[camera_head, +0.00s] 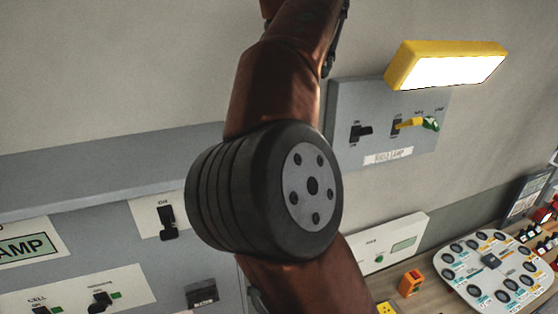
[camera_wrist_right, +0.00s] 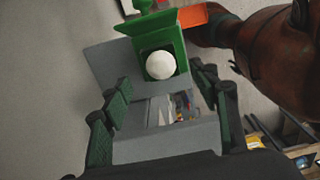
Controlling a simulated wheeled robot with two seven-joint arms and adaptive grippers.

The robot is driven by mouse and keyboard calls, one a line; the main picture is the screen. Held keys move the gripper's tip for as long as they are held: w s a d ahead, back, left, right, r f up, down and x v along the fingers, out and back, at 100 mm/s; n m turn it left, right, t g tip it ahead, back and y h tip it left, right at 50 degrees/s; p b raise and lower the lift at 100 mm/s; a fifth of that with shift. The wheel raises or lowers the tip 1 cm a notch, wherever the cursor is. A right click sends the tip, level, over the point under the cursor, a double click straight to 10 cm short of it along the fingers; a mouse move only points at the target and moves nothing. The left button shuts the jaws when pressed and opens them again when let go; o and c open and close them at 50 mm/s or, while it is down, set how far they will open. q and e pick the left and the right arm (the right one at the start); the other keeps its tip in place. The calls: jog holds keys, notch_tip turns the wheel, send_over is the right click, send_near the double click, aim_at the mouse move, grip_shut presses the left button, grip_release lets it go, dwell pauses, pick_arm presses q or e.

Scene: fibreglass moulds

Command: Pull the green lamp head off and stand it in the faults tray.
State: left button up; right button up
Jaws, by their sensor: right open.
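In the right wrist view, a green housing with a white ball in its front (camera_wrist_right: 160,65) and a green knob on top looks like the green lamp head. It sits at the top centre, in front of a grey box-like surface. My right gripper (camera_wrist_right: 165,105) is open, with its fingers apart at left and right below the green housing. Nothing is held between them. I cannot tell how far the fingers are from it. In the head view no gripper shows, and a large arm link of mine hides the middle. I cannot pick out the faults tray.
A grey wall panel (camera_head: 345,151) carries switches under a lit yellow lamp (camera_head: 445,66). An orange block (camera_head: 411,283) and a pale board with several dark round spots (camera_head: 472,250) are on the bench at lower right. An orange piece (camera_wrist_right: 192,15) adjoins the green housing.

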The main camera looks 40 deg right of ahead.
jog(key=shift+a, duration=0.25)
jog(key=shift+w+d+f, duration=0.1)
jog(key=shift+d+f, duration=0.1)
jog(key=shift+f, duration=0.35)
jog(key=f, duration=0.4)
jog(key=shift+a+f, duration=0.15)
jog(key=shift+a, duration=0.05)
notch_tip(320, 180, down, 2)
jog(key=shift+d+f+b, duration=0.1)
jog(key=shift+f+b, duration=0.05)
jog(key=shift+b, duration=0.8)
jog(key=shift+f+b, duration=0.3)
jog(key=shift+f, duration=0.4)
